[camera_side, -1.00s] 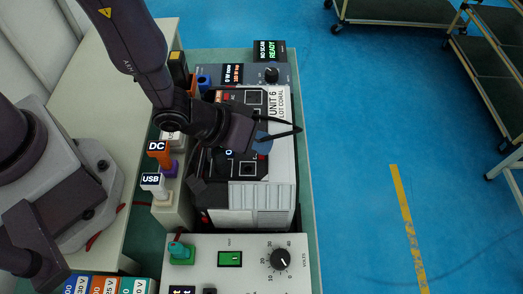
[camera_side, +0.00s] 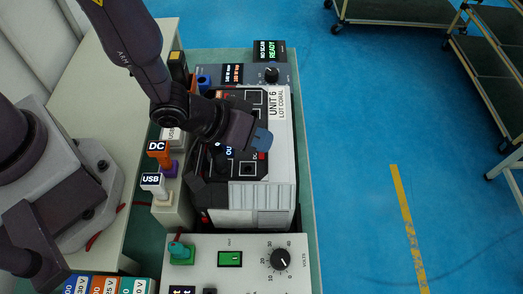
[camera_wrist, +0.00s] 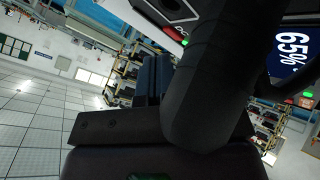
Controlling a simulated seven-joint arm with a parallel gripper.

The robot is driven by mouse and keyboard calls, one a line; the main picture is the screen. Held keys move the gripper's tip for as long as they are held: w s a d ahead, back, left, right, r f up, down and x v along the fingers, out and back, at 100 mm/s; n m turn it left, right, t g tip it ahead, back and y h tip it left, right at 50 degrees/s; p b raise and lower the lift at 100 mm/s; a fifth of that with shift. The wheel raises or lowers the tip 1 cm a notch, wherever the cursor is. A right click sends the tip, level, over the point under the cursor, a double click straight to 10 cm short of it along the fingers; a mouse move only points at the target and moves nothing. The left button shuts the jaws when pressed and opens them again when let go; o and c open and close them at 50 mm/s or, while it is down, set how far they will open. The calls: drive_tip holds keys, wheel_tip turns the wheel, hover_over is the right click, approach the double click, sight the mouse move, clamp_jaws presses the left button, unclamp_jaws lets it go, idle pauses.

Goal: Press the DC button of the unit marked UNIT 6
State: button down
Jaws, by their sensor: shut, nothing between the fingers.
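The unit marked UNIT 6 (camera_side: 276,190) is a pale case with a black panel, on the bench in the side view. Its white label (camera_side: 278,104) reads UNIT 6, LOT CORAL. My gripper (camera_side: 263,140) is shut and empty, its blue tip over the panel's right part. I cannot tell whether the tip touches the panel. A red mark (camera_side: 262,156) shows just below the tip; the DC button cannot be made out clearly. In the wrist view, a blue 65% screen (camera_wrist: 293,68) and a small lit green spot (camera_wrist: 185,43) show beside my gripper's dark parts.
Left of the unit stand an orange DC plug (camera_side: 159,147) and a white USB plug (camera_side: 152,182). A grey supply with a volts knob (camera_side: 279,259) is in front. A READY display (camera_side: 268,51) stands behind.

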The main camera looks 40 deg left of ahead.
wheel_tip(320, 180, up, 6)
idle(0.6)
idle(0.4)
wheel_tip(320, 180, up, 8)
idle(0.8)
drive_tip(key=s+a+r+y, duration=0.1)
drive_tip(key=s+a+r, duration=0.3)
drive_tip(key=a, duration=0.3)
drive_tip(key=s+a+r+m+g+y, duration=0.1)
drive_tip(key=s+a+r, duration=0.3)
drive_tip(key=a, duration=0.4)
drive_tip(key=s+a+r+m+g+y, duration=0.1)
drive_tip(key=s+a+r+y, duration=0.2)
drive_tip(key=a, duration=0.5)
drive_tip(key=shift+v, duration=1.15)
